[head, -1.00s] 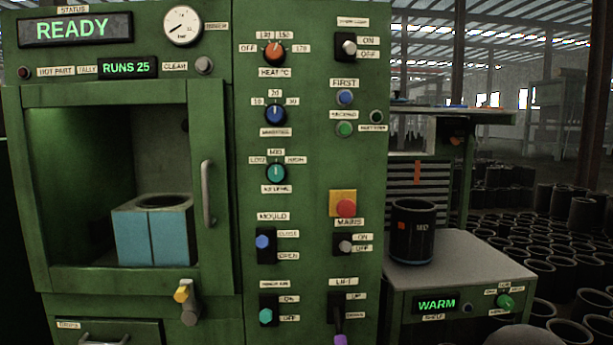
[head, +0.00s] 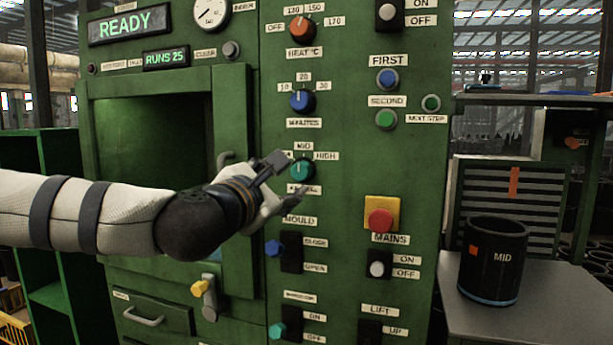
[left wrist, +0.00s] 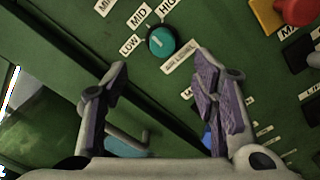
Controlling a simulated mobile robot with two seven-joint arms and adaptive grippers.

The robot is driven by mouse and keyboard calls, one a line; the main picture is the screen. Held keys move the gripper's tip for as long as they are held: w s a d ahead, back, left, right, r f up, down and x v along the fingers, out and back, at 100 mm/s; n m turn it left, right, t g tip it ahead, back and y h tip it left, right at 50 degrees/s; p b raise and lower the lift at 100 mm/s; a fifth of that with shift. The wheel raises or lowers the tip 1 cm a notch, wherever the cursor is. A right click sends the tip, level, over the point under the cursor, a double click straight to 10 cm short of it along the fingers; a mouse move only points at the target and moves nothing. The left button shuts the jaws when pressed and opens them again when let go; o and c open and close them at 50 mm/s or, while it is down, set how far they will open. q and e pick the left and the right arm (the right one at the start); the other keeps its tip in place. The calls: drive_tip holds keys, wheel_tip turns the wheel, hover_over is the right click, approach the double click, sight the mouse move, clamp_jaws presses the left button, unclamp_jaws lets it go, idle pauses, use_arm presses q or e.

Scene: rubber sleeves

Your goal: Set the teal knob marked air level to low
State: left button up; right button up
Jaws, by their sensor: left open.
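The teal knob (head: 302,170) sits on the green panel, with MID above it and HIGH to its right. Its white mark points up, at MID. My left gripper (head: 288,178) is open in front of the panel by the knob, one finger at the knob's left and the other below it. That finger hides the LOW label in the head view. In the left wrist view the knob (left wrist: 161,41) lies beyond the open fingertips (left wrist: 163,70), with no finger seen touching it; LOW, MID and HIGH are readable there. My right gripper is out of view.
The blue minutes knob (head: 302,101) is above and the mould switch (head: 291,251) below. A black MID sleeve (head: 493,262) stands on the right shelf.

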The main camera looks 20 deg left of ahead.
sight(298, 173)
use_arm(q)
drive_tip(key=w, duration=0.9)
drive_tip(key=shift+w+d+f, duration=0.15)
drive_tip(key=shift+w+d, duration=0.1)
drive_tip(key=shift+w, duration=0.1)
drive_tip(key=shift+c, duration=0.5)
drive_tip(key=c, duration=1.1)
